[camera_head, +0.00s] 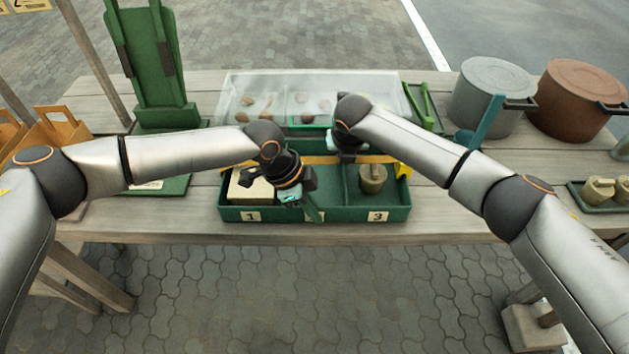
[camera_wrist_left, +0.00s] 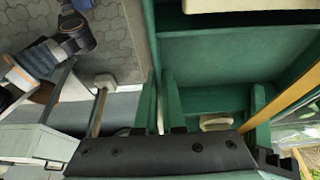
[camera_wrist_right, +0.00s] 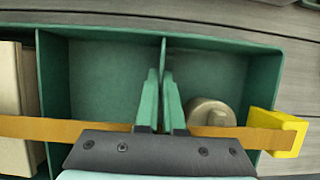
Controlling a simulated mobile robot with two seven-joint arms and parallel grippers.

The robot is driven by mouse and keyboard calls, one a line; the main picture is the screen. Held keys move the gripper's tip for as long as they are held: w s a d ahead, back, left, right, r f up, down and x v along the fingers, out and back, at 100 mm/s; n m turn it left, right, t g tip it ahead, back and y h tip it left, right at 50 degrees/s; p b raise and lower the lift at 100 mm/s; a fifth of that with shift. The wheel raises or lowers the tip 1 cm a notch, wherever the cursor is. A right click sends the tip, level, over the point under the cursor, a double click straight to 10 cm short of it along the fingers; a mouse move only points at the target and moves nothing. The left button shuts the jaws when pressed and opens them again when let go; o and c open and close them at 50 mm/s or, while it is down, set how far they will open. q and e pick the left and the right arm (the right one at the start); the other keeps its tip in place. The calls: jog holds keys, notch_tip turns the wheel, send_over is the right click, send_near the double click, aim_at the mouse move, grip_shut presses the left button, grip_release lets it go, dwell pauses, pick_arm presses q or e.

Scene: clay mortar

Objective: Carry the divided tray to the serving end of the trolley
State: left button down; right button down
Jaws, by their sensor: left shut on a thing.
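The green divided tray (camera_head: 347,214) sits on the trolley's top near the front edge, with front labels 1 and 3 visible. A pale box (camera_head: 250,188) is in its left compartment and a clay lidded pot (camera_head: 373,178) in its right one. An orange strap (camera_wrist_right: 60,128) with a yellow clip (camera_wrist_right: 290,132) crosses the tray. My left gripper (camera_wrist_left: 162,100) is shut on the tray's front wall near the middle. My right gripper (camera_wrist_right: 161,98) is over the tray, its fingers beside the divider left of the pot. Whether they grip it is unclear.
A clear cover (camera_head: 310,90) over small items stands behind the tray. A green stand (camera_head: 155,70) is at left. Grey (camera_head: 490,95) and brown (camera_head: 578,98) pots stand at back right. A small tray (camera_head: 582,200) holds jars at right. Bare planks lie between.

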pick_arm(q)
jog(key=shift+r, duration=0.1)
pick_arm(e)
jog(key=shift+w+r, duration=0.1)
jog(key=shift+r, duration=0.05)
